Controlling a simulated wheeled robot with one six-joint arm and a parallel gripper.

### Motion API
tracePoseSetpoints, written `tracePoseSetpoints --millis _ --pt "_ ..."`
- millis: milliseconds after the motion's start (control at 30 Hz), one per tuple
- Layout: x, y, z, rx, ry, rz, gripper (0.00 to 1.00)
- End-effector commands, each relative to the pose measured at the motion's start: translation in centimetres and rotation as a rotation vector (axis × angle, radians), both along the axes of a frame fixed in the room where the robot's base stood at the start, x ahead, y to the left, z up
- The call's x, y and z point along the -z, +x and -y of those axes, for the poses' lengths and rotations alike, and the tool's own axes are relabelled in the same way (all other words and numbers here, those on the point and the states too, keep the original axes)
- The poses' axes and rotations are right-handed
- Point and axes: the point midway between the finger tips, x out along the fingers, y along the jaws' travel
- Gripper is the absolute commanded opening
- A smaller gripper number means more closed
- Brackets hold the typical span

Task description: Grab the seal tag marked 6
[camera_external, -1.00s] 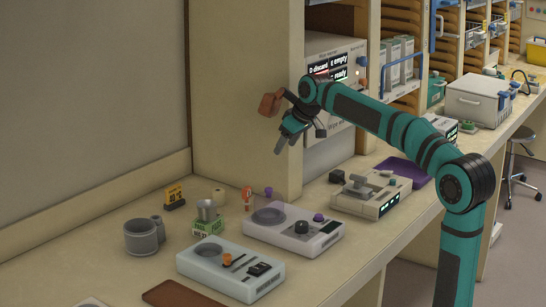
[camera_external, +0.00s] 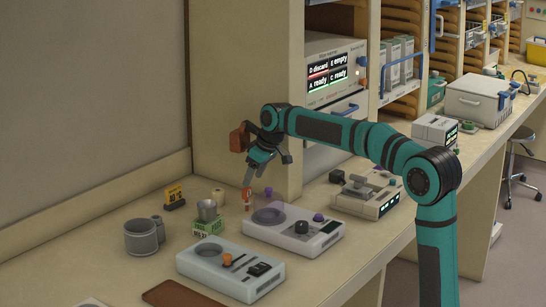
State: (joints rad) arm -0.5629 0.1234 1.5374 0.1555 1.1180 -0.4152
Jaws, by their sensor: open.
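No number 6 is readable, so I cannot tell which thing is the seal tag marked 6. A small orange-red item (camera_external: 248,201) stands on the counter behind the white device with a round dish; its marking is too small to read. My gripper (camera_external: 257,174) is open and points down, just above that item in the picture. Its fingertips look close to the item, but I cannot tell whether they touch it.
A yellow-black number sign (camera_external: 174,194), a metal cup (camera_external: 207,210) on a green box and a grey pot (camera_external: 140,238) stand to the left. Two white devices (camera_external: 290,238) (camera_external: 215,268) lie in front. A cabinet wall (camera_external: 235,70) rises behind.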

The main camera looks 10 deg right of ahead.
Motion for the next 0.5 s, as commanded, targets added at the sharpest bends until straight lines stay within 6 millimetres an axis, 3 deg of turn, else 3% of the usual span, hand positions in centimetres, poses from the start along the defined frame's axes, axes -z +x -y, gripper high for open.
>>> tracePoseSetpoints --millis 100,500 --pt "1.4 0.3 -0.5 0.000 0.000 0.000 0.58" --pt "3.8 0.7 -1.4 -0.001 0.000 -0.001 0.58"
